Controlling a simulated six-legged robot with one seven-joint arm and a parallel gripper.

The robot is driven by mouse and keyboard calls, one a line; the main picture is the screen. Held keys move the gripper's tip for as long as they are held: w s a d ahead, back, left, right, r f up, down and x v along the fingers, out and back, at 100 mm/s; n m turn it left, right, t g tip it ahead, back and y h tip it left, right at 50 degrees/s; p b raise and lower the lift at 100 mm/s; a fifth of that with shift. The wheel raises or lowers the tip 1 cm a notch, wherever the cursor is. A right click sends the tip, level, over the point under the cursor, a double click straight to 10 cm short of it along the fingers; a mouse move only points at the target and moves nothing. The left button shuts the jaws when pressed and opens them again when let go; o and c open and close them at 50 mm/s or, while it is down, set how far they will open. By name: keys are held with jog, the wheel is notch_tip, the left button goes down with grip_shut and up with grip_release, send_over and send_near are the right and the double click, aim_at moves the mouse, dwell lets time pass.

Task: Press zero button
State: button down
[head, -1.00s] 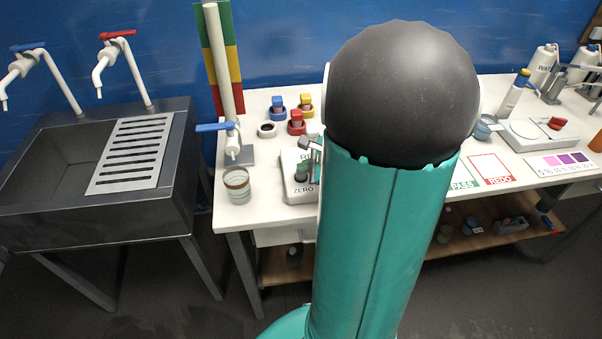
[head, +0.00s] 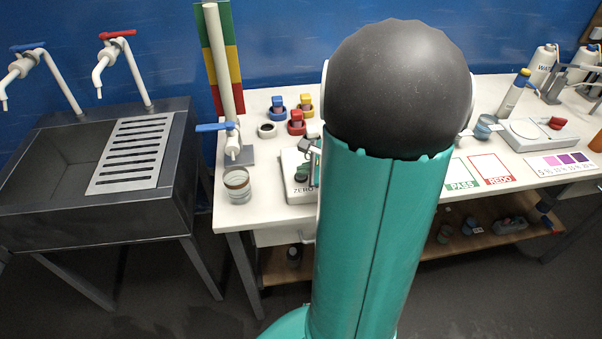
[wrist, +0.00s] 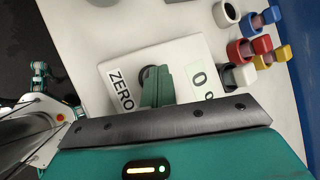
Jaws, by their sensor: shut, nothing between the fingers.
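The white device with the ZERO label (wrist: 118,88) sits on the bench and also shows in the head view (head: 292,165), partly behind my arm. A dark round button (wrist: 147,72) is beside the label, partly covered by my fingers; in the head view it shows as a small dark spot (head: 301,178) above the word ZERO. A display on the device reads 0 (wrist: 202,80). My gripper (wrist: 157,84) is shut and empty, its green fingertips over the button. I cannot tell whether they touch it.
Blue, red and yellow items in round holders (head: 297,122) stand behind the device. A glass beaker (head: 237,187) stands near the bench's left front corner. A tap and column (head: 232,145) rise behind it. PASS and REDO cards lie to the right.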

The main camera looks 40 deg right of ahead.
aim_at(304, 177)
jog(key=shift+r, duration=0.9)
jog(key=shift+r, duration=0.1)
jog(key=shift+r, duration=2.45)
